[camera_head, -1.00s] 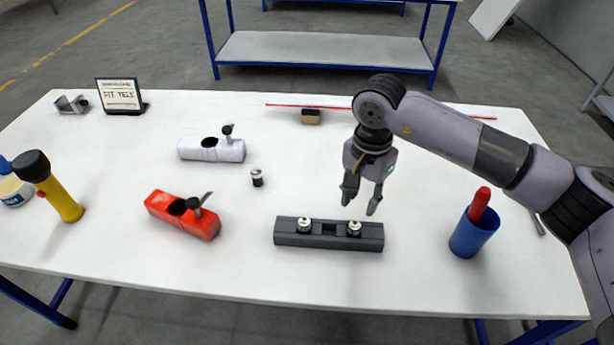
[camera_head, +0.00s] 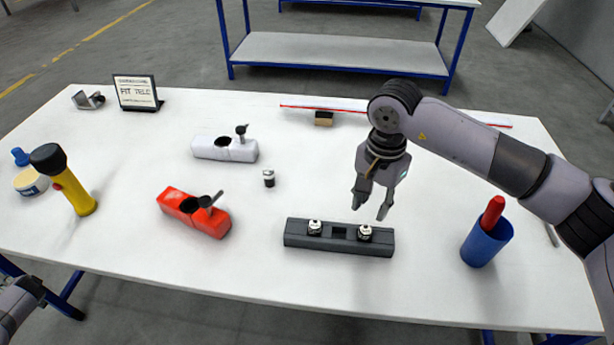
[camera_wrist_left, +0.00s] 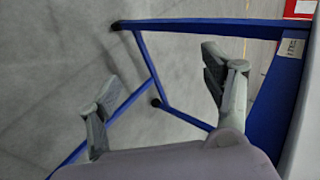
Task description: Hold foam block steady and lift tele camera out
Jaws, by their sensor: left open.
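The dark grey foam block (camera_head: 300,240) lies near the front middle of the table. Two small silver-and-black cylinders, at left (camera_head: 315,228) and right (camera_head: 364,233), stand in it with an empty slot between them. I cannot tell which one is the tele camera. My right gripper (camera_head: 370,212) is open and empty, pointing down above and behind the block's right half. My left gripper (camera_wrist_left: 160,95) is open and empty in the left wrist view, over the floor beside blue table legs. In the head view only part of my left arm shows, at the lower left edge.
A similar small cylinder (camera_head: 269,178) stands alone behind the block. A red housing (camera_head: 190,212) and a white housing (camera_head: 225,149) lie left of it. A yellow flashlight (camera_head: 72,190) stands far left, a blue cup (camera_head: 486,243) with a red item at right.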

